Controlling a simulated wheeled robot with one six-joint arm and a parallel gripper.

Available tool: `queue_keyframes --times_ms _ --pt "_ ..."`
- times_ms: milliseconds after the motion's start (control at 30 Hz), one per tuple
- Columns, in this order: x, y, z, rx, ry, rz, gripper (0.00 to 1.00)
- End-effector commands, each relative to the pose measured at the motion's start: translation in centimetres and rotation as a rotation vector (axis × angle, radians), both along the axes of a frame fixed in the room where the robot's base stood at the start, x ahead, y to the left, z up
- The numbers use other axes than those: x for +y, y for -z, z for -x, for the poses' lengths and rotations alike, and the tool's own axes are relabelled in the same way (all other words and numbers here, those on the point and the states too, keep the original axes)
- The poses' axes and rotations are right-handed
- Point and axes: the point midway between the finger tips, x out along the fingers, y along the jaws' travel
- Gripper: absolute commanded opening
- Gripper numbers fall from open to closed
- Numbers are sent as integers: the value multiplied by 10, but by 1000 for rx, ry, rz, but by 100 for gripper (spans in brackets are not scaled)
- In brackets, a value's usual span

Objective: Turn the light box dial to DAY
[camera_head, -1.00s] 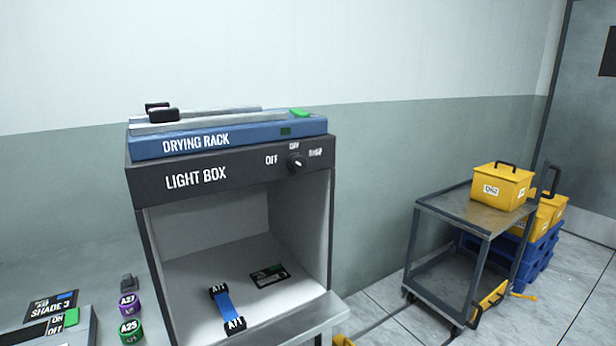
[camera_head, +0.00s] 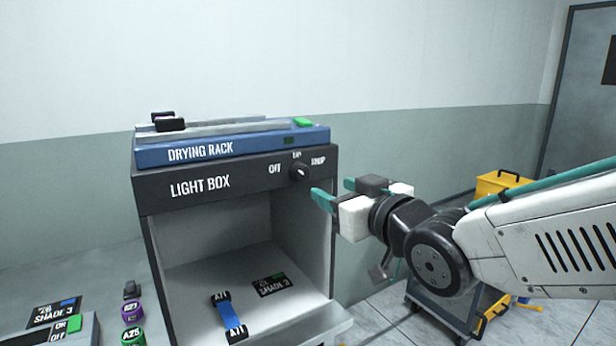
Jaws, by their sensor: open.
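The light box (camera_head: 146,193) is a dark-topped cabinet with a pale open interior. Its black dial (camera_head: 299,173) sits at the right of the front panel, with OFF to its left, a small label above that looks like DAY, and SHOP to its upper right. A white mark shows on the dial; I cannot tell surely which label it points to. My gripper (camera_head: 333,192), with teal fingers, is open and empty. It is just right of and slightly below the dial, apart from it in the picture.
A blue drying rack (camera_head: 240,148) lies on top of the light box. A blue strap with black ends (camera_head: 226,312) and a SHADE 3 card (camera_head: 271,285) lie inside. Purple and green spools (camera_head: 131,311) stand at left. A cart with a yellow box (camera_head: 497,183) is behind my arm.

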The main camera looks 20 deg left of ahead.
Motion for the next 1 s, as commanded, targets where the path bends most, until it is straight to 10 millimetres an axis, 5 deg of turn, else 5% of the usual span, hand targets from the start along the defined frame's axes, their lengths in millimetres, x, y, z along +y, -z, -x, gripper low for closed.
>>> queue_keyframes --times_ms 167,533,967,1000 --pt "21 -5 -1 -28 -34 -32 51" --pt "62 -5 -38 -28 -31 -31 51" --pt "71 -5 -46 -29 -30 -30 51" --pt "71 -5 -46 -29 -30 -30 39"
